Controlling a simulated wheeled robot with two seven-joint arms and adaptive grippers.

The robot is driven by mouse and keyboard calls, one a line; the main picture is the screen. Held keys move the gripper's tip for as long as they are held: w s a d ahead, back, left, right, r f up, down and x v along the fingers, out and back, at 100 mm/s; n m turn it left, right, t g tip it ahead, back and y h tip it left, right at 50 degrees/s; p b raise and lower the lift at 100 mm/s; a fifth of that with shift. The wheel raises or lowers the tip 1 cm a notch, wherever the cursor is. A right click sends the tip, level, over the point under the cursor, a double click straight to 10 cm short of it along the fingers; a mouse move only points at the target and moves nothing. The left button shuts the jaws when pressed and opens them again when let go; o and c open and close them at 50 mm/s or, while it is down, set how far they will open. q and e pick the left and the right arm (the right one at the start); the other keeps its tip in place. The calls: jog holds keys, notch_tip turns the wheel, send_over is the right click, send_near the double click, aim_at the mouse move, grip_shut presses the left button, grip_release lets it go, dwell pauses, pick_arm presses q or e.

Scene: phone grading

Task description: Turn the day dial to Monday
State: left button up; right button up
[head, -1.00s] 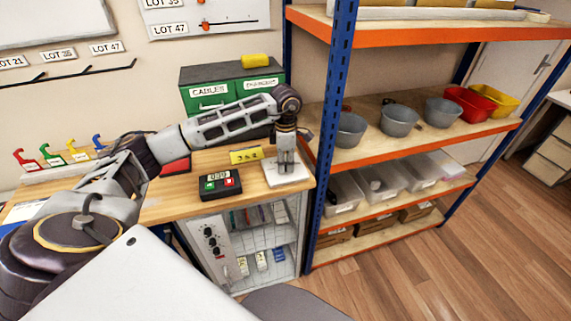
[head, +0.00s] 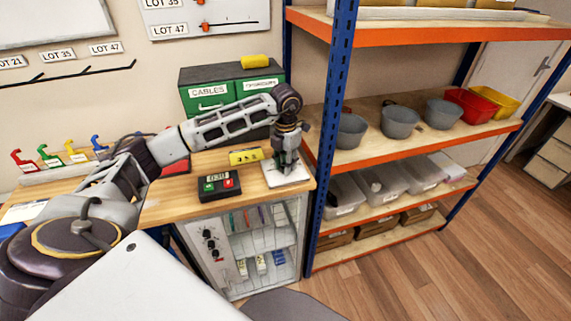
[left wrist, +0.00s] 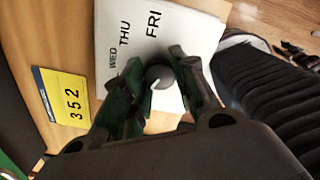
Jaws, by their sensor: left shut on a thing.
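The day dial's white plate (head: 297,177) lies on the right end of the wooden bench. It also shows in the left wrist view (left wrist: 186,28), with WED, THU and FRI printed on it; the other day names are hidden. Its round grey knob (left wrist: 160,75) sits between the fingertips of my left gripper (left wrist: 158,76), which is shut on it from above. A small white mark shows beside the knob, but I cannot tell which day it points to. In the head view my left gripper (head: 286,166) stands over the plate and hides the knob. My right gripper is not in view.
A black box with a display and green and red buttons (head: 218,186) lies left of the plate. Green drawers (head: 210,103) are at the back. A blue shelf post (head: 334,130) rises close to the right of the bench.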

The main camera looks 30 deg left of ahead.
pick_arm(q)
jog(key=shift+r+n, duration=0.1)
jog(key=shift+n, duration=1.5)
jog(key=o, duration=1.1)
jog(key=shift+c, duration=0.2)
notch_tip(320, 180, up, 12)
